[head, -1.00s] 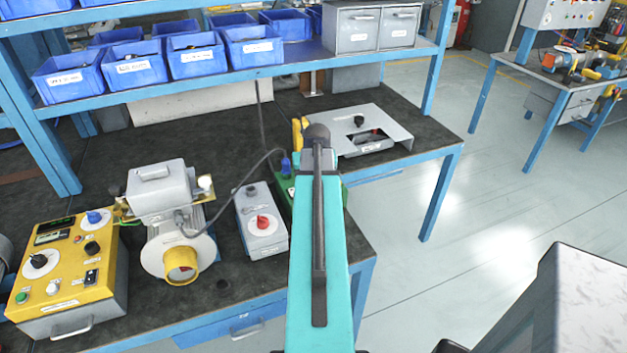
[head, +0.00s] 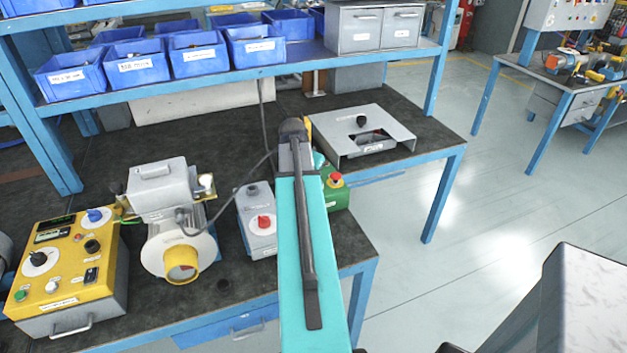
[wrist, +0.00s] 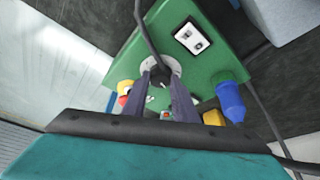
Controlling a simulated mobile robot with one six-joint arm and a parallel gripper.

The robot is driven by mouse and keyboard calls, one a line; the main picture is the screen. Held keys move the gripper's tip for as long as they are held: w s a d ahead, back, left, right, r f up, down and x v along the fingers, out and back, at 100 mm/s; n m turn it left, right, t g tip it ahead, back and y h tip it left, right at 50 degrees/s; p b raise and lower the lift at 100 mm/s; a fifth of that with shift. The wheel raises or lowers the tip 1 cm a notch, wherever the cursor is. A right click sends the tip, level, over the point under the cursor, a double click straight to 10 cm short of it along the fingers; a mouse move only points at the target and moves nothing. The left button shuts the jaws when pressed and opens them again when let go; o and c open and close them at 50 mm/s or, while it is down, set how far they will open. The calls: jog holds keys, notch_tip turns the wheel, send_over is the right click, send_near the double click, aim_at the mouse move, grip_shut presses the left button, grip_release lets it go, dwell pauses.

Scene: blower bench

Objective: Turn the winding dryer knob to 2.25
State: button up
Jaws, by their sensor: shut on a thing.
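A green box (head: 335,194) stands on the bench, partly hidden behind my arm in the head view. In the wrist view the green box (wrist: 205,67) fills the middle, with a pale round dial (wrist: 174,68) and a dark knob (wrist: 160,75) on its face. My gripper (wrist: 161,78) has its two fingers closed on this knob. The dial's marks and the pointer are hidden or too small to read. In the head view my arm hides the gripper and the knob.
A red-and-yellow stop button (head: 335,180) and, in the wrist view, a blue plug (wrist: 230,101) and white switch (wrist: 191,37) sit close by on the green box. A grey box with a red knob (head: 263,221) stands left; a grey panel (head: 385,142) lies behind.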

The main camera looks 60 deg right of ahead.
jog(key=m+g, duration=0.1)
jog(key=m, duration=0.1)
jog(key=m+b, duration=0.1)
jog(key=m, duration=0.1)
jog(key=m+g, duration=0.1)
jog(key=m, duration=0.1)
jog(key=shift+w+d+m+g+y+b, duration=0.2)
jog(key=shift+d+m+g+y+b, duration=0.1)
jog(key=shift+y+b, duration=0.1)
jog(key=m, duration=0.2)
jog(key=m+g+y+b, duration=0.1)
jog(key=m, duration=0.1)
jog(key=shift+m+y, duration=0.3)
jog(key=shift+m, duration=0.1)
jog(key=o, duration=1)
jog(key=shift+o, duration=0.2)
jog(key=shift+w+a+r, duration=0.1)
jog(key=shift+r, duration=0.05)
jog(key=shift+v, duration=0.9)
jog(key=b+v, duration=0.2)
jog(key=v, duration=0.9)
jog(key=shift+r, duration=0.3)
